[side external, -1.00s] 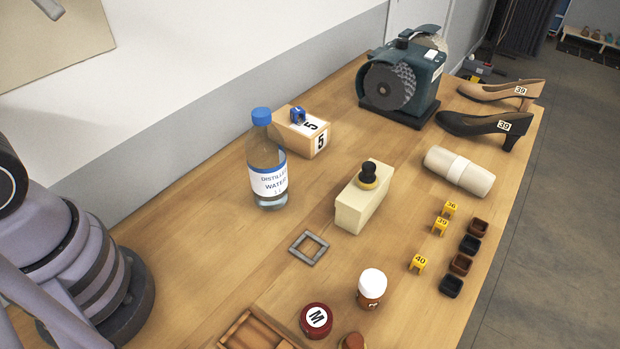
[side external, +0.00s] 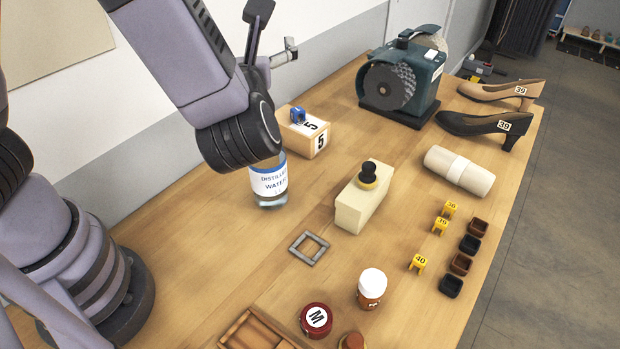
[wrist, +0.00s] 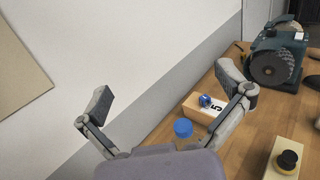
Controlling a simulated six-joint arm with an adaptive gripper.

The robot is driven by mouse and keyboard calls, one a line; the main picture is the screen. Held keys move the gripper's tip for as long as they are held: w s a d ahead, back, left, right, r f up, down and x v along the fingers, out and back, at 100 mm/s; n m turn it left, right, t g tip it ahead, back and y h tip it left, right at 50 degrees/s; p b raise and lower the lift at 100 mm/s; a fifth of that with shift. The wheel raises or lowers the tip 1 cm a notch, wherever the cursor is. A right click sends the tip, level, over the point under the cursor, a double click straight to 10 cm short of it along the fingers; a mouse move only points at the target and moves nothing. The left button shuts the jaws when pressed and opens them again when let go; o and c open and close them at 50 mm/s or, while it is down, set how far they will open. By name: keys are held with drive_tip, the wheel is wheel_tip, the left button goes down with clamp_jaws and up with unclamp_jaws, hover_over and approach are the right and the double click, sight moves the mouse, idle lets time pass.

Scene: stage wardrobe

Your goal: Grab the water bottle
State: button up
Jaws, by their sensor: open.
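The water bottle (side external: 268,183) is clear with a white "Distilled Water" label and stands upright on the wooden table. In the side view my arm hides its upper part and cap. In the wrist view its blue cap (wrist: 183,128) shows beyond the gripper's body, between the fingers and nearer the right one; the rest is mostly hidden. My gripper (wrist: 168,95) is open and empty, its two fingers spread wide. In the side view the gripper shows partly behind my arm, above and behind the bottle, with one fingertip near the wall. I cannot tell whether it touches the bottle.
A wooden box marked 5 (side external: 309,139) with a blue clip stands just behind the bottle. A cream block with a black knob (side external: 362,200) is to its right. A grey square frame (side external: 309,248) lies in front. A bench grinder (side external: 408,82) stands farther back.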

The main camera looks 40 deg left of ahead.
sight(265, 163)
wheel_tip(265, 163, down, 24)
drive_tip(key=shift+f, duration=0.1)
drive_tip(key=shift+w+a+f, duration=0.1)
drive_tip(key=shift+a+f, duration=0.1)
drive_tip(key=shift+f, duration=0.1)
drive_tip(key=x, duration=0.7)
drive_tip(key=c, duration=1)
